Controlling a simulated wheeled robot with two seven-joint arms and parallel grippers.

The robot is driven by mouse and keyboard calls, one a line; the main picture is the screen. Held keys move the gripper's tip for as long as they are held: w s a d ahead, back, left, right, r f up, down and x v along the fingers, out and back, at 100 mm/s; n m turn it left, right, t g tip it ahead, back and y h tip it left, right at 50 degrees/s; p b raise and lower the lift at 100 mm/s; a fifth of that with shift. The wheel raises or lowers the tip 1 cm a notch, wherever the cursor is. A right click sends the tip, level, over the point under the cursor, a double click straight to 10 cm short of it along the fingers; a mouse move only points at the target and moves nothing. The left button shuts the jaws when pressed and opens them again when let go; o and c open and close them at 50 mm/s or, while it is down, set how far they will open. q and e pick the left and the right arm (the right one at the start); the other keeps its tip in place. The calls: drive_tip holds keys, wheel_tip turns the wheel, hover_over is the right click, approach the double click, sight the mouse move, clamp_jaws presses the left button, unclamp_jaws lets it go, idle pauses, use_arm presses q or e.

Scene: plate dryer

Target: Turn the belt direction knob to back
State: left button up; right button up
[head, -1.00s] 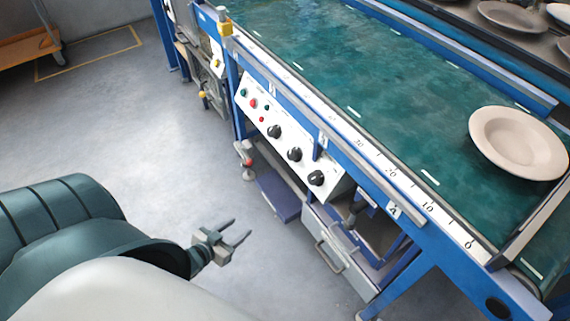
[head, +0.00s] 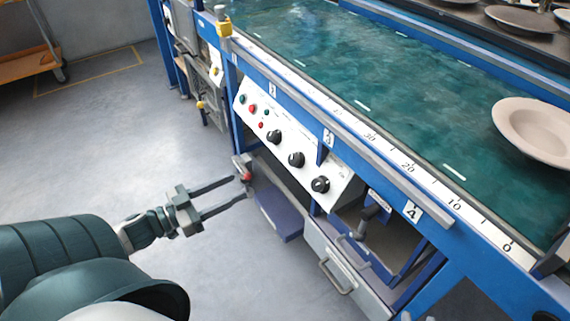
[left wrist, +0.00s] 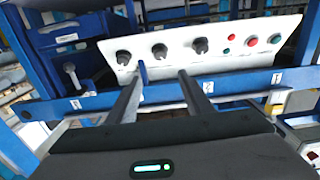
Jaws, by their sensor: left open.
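A white control panel (head: 292,150) hangs on the blue conveyor frame, with three black knobs in a row: (head: 274,136), a middle knob (head: 297,159) and a lower-right knob (head: 320,184). I cannot read which one sets belt direction. In the left wrist view the panel (left wrist: 225,40) appears upside down, its knobs (left wrist: 159,51) beyond my fingers. My left gripper (head: 238,187) is open and empty, left of and apart from the panel; its fingers (left wrist: 161,78) point toward the knobs. My right gripper is not in view.
Red and green buttons (head: 252,108) sit at the panel's left end. Below are a blue box (head: 279,212) and a grey drawer (head: 342,268). A plate (head: 538,132) lies on the green belt (head: 400,100).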

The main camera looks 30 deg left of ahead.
use_arm(q)
drive_tip(key=b, duration=0.2)
approach(292, 160)
drive_tip(key=x, duration=0.5)
drive_tip(key=shift+w, duration=0.25)
drive_tip(key=shift+x, duration=1.15)
use_arm(e)
wheel_tip(292, 160, up, 8)
drive_tip(key=s+a+t+y, duration=0.1)
drive_tip(key=t, duration=0.3)
drive_tip(key=shift+a+t+y, duration=0.15)
drive_tip(key=shift+t+y, duration=0.15)
drive_tip(key=shift+y, duration=0.1)
use_arm(q)
drive_tip(key=c, duration=1)
